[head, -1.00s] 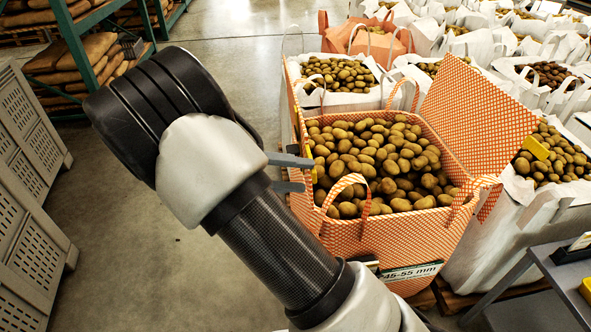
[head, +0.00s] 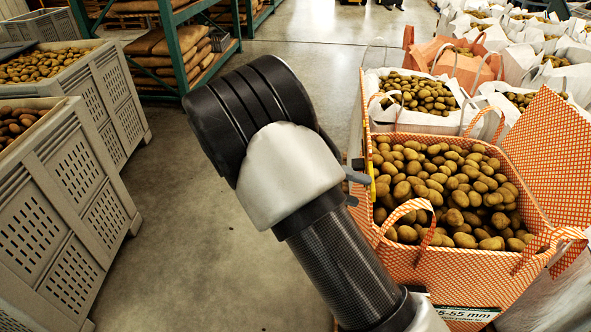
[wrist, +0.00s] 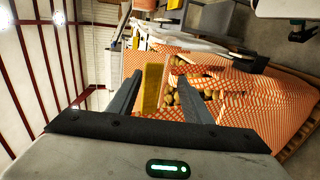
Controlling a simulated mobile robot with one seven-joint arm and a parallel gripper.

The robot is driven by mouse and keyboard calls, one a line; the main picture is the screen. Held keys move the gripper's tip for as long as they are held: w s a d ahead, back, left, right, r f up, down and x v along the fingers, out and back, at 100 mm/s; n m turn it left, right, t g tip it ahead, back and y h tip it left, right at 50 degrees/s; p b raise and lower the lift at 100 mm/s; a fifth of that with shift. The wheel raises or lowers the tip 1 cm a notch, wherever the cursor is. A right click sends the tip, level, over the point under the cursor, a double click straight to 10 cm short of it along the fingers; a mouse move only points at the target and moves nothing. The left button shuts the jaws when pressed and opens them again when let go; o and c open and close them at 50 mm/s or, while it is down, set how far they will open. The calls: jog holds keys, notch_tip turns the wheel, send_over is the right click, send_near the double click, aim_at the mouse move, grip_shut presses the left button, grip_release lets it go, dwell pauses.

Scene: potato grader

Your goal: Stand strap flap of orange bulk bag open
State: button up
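The orange-checked bulk bag (head: 470,275) is full of potatoes (head: 455,195) in the head view. A large checked flap (head: 560,150) stands up along its right side. A narrow orange strip (head: 365,110) shows nearly edge-on at its left side, with a yellow patch (head: 371,186) below. My gripper (head: 357,188) is at this left side, partly hidden by my arm. In the wrist view my gripper (wrist: 157,76) is open, with a yellow tab (wrist: 152,86) between its fingers. I cannot tell whether they touch it. Checked bag fabric (wrist: 245,100) lies right of the fingers.
White bags of potatoes (head: 420,115) stand behind the orange bag, with another orange bag (head: 455,58) farther back. Grey slatted crates (head: 75,205) stand at the left and a green rack (head: 185,50) behind. Bare floor (head: 190,230) lies between crates and bag.

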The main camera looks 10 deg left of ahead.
jog(key=v, duration=1.5)
jog(key=shift+d, duration=0.15)
jog(key=s+d+r+g+y+p, duration=0.1)
jog(key=d+r+y+p, duration=0.1)
jog(key=d+r+y, duration=0.45)
jog(key=s+d+r+g+y+p, duration=0.15)
jog(key=d+r, duration=0.25)
jog(key=d, duration=0.5)
jog(key=s+d+r+t+y+p, duration=0.3)
jog(key=s+d+r+t, duration=0.1)
jog(key=s, duration=0.3)
jog(key=s+d+r+t+y+p, duration=0.3)
jog(key=s+d+r+t+y, duration=0.1)
jog(key=s, duration=0.4)
jog(key=shift+s+r+p, duration=0.25)
jog(key=shift+p, duration=0.15)
